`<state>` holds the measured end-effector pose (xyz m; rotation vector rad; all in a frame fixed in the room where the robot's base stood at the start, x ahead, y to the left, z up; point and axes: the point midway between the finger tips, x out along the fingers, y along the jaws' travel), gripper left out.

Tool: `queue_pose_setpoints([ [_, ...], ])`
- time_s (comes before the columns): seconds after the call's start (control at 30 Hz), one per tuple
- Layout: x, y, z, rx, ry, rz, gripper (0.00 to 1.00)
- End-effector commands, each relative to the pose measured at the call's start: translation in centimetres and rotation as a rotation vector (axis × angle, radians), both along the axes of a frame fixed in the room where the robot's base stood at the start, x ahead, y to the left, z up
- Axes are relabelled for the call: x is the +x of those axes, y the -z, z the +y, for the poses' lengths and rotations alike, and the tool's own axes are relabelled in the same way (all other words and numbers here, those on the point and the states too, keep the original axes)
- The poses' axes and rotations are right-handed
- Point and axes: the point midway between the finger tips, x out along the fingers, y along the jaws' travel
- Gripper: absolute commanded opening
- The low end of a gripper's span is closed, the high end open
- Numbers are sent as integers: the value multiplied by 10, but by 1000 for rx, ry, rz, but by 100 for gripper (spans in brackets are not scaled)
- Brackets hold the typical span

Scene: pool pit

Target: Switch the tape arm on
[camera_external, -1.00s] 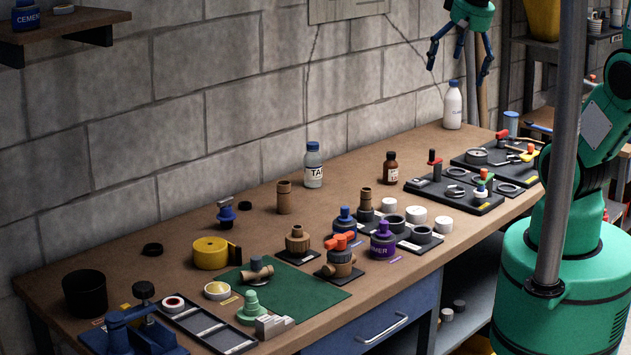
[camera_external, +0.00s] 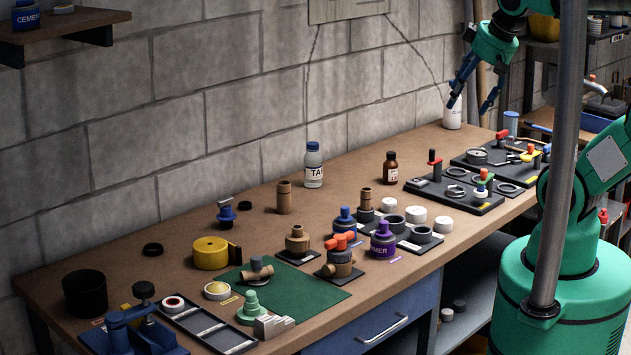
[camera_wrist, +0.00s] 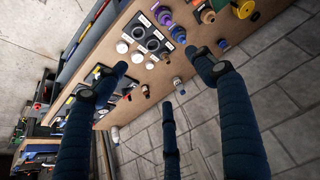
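My gripper (camera_external: 469,107) has three blue fingers spread apart, with nothing between them; it hangs in front of the wall above the far right end of the bench. It also shows open in the wrist view (camera_wrist: 163,80). I cannot tell for certain which part is the tape arm. A yellow tape roll (camera_external: 210,253) with a dark piece at its right side lies at the bench's left. At the far right, a front black panel (camera_external: 425,187) bears an upright red-topped handle (camera_external: 434,160). A rear black panel (camera_external: 512,173) bears small coloured levers. My gripper touches none of these.
A white bottle (camera_external: 452,119) stands behind the fingers in the external view. A clear blue-capped bottle (camera_external: 313,168) and a brown bottle (camera_external: 390,170) stand mid-bench. Several fittings surround the green mat (camera_external: 315,293). A grey pole crosses in front of my arm.

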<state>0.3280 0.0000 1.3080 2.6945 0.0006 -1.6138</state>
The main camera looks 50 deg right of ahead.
Motion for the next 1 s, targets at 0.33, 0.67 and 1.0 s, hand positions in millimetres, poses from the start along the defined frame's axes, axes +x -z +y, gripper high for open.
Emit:
queue_pose_setpoints([
  [0.33,2,1,-1,9,15,6,0],
  [0.67,15,13,-14,94,150,66,0],
  [1.0,39,36,-43,263,414,158,0],
])
